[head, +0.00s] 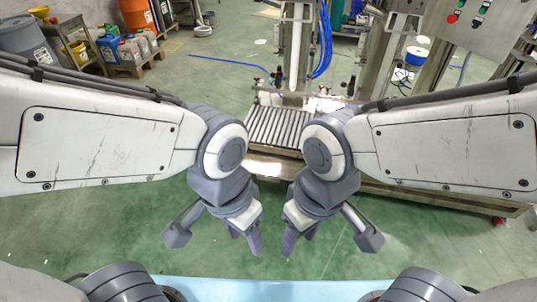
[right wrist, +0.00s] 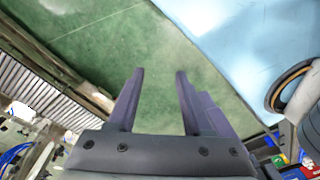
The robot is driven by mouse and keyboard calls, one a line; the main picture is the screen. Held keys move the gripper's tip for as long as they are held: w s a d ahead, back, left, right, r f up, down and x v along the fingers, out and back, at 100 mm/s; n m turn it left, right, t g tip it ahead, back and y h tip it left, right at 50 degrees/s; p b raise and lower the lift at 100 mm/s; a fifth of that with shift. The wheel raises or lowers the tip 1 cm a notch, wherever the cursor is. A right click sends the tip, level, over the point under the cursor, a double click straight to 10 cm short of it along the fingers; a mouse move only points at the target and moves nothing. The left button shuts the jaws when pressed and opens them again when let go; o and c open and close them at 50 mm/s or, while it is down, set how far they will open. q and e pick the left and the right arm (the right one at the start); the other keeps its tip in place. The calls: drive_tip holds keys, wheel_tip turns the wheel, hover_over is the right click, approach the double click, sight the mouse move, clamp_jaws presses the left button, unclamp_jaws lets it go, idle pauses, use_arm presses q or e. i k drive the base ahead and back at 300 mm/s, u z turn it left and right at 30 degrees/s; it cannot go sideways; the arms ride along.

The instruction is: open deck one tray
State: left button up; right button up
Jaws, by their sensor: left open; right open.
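I cannot make out a deck one tray in either view. My left gripper (head: 247,238) hangs in the middle of the head view, its purple-grey fingers pointing down over the green floor. My right gripper (head: 298,236) hangs close beside it on the right, apart from it. In the right wrist view its two fingers (right wrist: 158,75) stand apart with only green floor between them. Both grippers are open and empty.
A metal roller conveyor (head: 277,127) lies beyond my forearms, partly hidden by them. It also shows in the right wrist view (right wrist: 38,70). A light blue surface (head: 262,290) runs along the near edge. A control panel (head: 478,18) stands upper right. Drums and canisters (head: 128,50) stand upper left.

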sight(273, 168)
drive_tip(key=z, duration=0.25)
drive_tip(key=i, duration=1.25)
drive_tip(key=u, duration=0.45)
